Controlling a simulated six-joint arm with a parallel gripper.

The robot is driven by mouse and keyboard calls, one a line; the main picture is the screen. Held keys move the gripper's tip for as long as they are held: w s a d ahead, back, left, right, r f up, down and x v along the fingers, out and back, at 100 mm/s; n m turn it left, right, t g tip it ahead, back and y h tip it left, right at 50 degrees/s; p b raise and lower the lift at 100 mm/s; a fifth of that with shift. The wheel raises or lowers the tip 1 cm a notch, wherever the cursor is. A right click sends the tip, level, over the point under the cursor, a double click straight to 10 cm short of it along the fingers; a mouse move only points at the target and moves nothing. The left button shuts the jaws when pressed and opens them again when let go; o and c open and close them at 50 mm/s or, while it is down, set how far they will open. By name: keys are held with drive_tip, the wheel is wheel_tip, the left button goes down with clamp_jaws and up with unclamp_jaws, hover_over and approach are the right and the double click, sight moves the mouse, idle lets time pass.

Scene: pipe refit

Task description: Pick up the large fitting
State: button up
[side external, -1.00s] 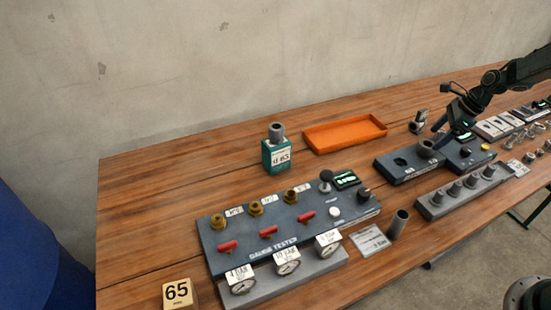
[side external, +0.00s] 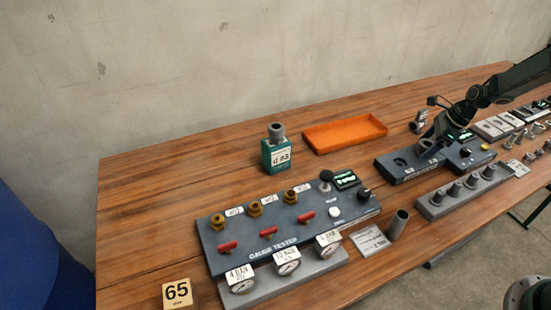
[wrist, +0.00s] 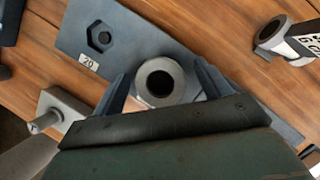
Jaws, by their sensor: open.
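The large fitting (wrist: 160,65) is a grey ring-like cylinder with a dark bore. It sits upright at a station on the blue-grey block (wrist: 95,14), to the right of a hexagonal socket (wrist: 100,38) with a "20" label. My gripper (wrist: 161,74) is open, with one blue finger on each side of the fitting. A gap seems to show at both sides; contact is not clear. In the side external view my gripper (side external: 432,141) is down at the block (side external: 392,173) and mostly hides the fitting.
A grey rail with pegs (side external: 435,207) lies in front of the block. An orange tray (side external: 340,146), a teal bottle-like holder (side external: 277,158) and the gauge tester (side external: 260,245) are to the left.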

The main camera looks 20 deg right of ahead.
drive_tip(key=c, duration=1.1)
drive_tip(key=shift+r, duration=0.2)
wheel_tip(320, 180, up, 20)
drive_tip(key=shift+f, duration=0.15)
idle(0.4)
